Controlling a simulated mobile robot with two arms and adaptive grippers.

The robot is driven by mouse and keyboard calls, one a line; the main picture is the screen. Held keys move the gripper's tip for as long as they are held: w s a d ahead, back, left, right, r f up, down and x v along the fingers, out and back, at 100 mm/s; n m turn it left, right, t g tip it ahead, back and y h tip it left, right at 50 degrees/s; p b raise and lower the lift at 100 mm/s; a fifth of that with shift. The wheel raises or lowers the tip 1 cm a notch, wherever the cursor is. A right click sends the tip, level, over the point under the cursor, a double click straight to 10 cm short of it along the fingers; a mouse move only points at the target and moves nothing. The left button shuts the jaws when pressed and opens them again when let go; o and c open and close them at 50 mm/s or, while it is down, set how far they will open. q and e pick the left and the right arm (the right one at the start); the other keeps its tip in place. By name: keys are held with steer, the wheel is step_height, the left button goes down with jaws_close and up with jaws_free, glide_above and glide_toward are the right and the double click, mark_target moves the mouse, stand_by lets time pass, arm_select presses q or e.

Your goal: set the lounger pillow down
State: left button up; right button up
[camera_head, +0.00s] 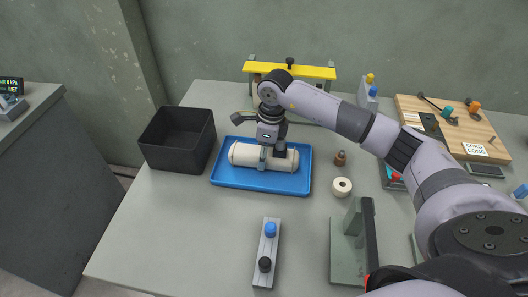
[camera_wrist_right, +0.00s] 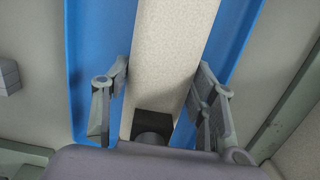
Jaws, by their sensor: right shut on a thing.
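The lounger pillow is a cream cylindrical bolster (camera_head: 245,155) over the blue tray (camera_head: 232,180) in the head view. My right gripper (camera_head: 274,160) reaches down from above and is shut on the pillow around its middle. In the right wrist view the pillow (camera_wrist_right: 170,60) runs between the two fingers of my right gripper (camera_wrist_right: 160,95), with the blue tray (camera_wrist_right: 92,50) on both sides. Whether the pillow touches the tray floor is hard to tell. My left gripper is not in view.
A black open bin (camera_head: 178,140) stands left of the tray. A yellow-topped stand (camera_head: 310,71) is behind. A brown-topped small piece (camera_head: 340,158) and a white roll (camera_head: 341,187) sit to the right. A grey block with blue and black knobs (camera_head: 267,250) lies in front.

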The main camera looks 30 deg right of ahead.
mark_target(269, 152)
steer(key=o, duration=1.2)
steer(key=shift+o, duration=0.2)
steer(key=shift+r, duration=0.2)
steer(key=shift+d+r, duration=0.1)
steer(key=shift+r, duration=0.25)
steer(key=r, duration=0.3)
steer(key=r+b, duration=0.1)
steer(key=r, duration=0.2)
steer(key=d+r+b, duration=0.1)
steer(key=r, duration=0.2)
steer(key=shift+s+r, duration=0.3)
steer(key=shift+s, duration=0.05)
steer(key=shift+s+r, duration=0.1)
steer(key=shift+r, duration=0.6)
